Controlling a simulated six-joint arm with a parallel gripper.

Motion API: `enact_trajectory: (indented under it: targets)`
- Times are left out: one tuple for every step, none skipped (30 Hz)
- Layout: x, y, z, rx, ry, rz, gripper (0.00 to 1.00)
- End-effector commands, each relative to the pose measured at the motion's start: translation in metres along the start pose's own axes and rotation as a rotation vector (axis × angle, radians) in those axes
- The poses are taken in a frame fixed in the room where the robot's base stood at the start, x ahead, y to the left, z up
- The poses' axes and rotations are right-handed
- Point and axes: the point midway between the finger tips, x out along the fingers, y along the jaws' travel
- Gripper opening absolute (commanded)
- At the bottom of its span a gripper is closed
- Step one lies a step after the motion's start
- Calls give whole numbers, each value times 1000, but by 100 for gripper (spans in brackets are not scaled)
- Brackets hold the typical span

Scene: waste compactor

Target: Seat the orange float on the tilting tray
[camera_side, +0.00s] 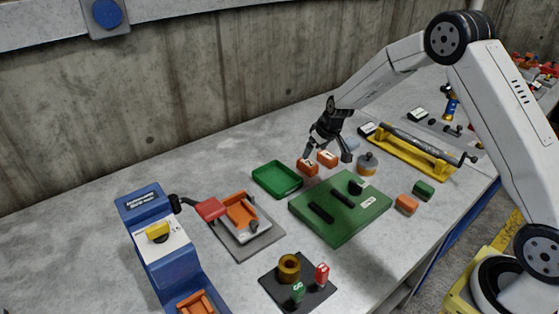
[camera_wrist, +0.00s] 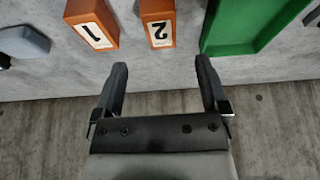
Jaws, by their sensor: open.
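Two orange blocks stand close together on the table. In the wrist view they are marked 1 (camera_wrist: 91,24) and 2 (camera_wrist: 158,24); in the side view they are a left block (camera_side: 307,168) and a right block (camera_side: 327,159). A third orange block (camera_side: 405,204) lies right of the green board. I cannot tell which is the float. My gripper (camera_side: 326,154) is open and empty near the marked pair; its fingers (camera_wrist: 160,68) are apart from both. A grey plate (camera_side: 262,240) with a red handle (camera_side: 210,209) carries an orange bracket (camera_side: 241,214); it may be the tilting tray.
A green bin (camera_side: 277,191) stands left of the blocks and shows in the wrist view (camera_wrist: 250,28). The green board (camera_side: 340,232) holds black bars. A blue machine (camera_side: 160,250) stands front left, a black mat (camera_side: 310,303) with small parts at front. A yellow fixture (camera_side: 415,157) is behind right.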

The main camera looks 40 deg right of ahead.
Motion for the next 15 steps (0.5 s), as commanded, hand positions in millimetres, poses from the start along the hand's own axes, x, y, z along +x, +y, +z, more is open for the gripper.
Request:
enact_trajectory:
  targets:
    - [2, 0, 0, 0, -1, 0, 94]
    - [3, 0, 0, 0, -1, 0, 94]
    - [5, 0, 0, 0, -2, 0, 94]
    - [7, 0, 0, 0, -2, 0, 94]
    - [9, 0, 0, 0, -1, 0, 94]
    - [11, 0, 0, 0, -1, 0, 94]
    - [14, 0, 0, 0, -2, -1, 94]
    - [16, -1, 1, 0, -2, -1, 94]
    - [19, -1, 1, 0, -2, -1, 94]
    - [21, -1, 0, 0, -1, 0, 94]
    - [22, -1, 0, 0, -1, 0, 94]
    - [24, 0, 0, 0, 0, 0, 94]
    - [25, -1, 0, 0, 0, 0, 94]
    - [25, -1, 0, 0, 0, 0, 94]
    - [26, -1, 0, 0, 0, 0, 94]
